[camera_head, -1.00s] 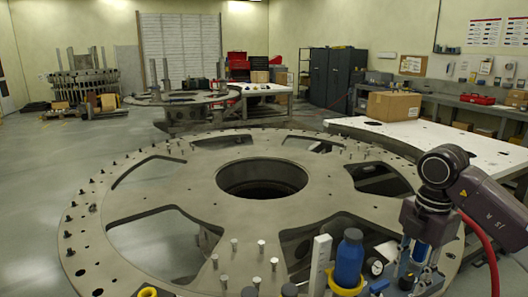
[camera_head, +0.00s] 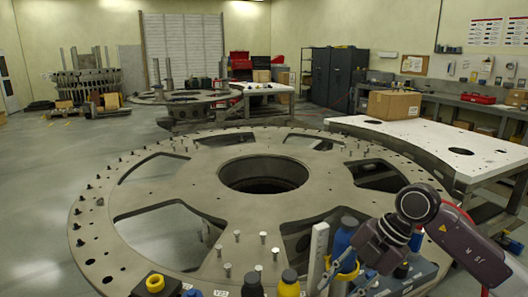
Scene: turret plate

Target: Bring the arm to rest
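My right arm (camera_head: 455,240) comes in from the right edge, bent at a dark wrist. Its gripper (camera_head: 348,281) points down and to the left, low in the picture. Its fingers appear spread apart, and I see nothing held between them. It is close to a blue bottle with a dark cap (camera_head: 341,243) and a yellow ring, partly covering it; I cannot tell whether they touch. The lower part of the gripper area is crowded and cut by the frame edge. My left gripper is not in view.
The large round turret plate (camera_head: 160,247) with studs and openings fills the middle. Black-capped and yellow bottles (camera_head: 289,284) and a white upright piece (camera_head: 318,251) stand at the front. A white table (camera_head: 440,143) with a cardboard box (camera_head: 394,105) is at right.

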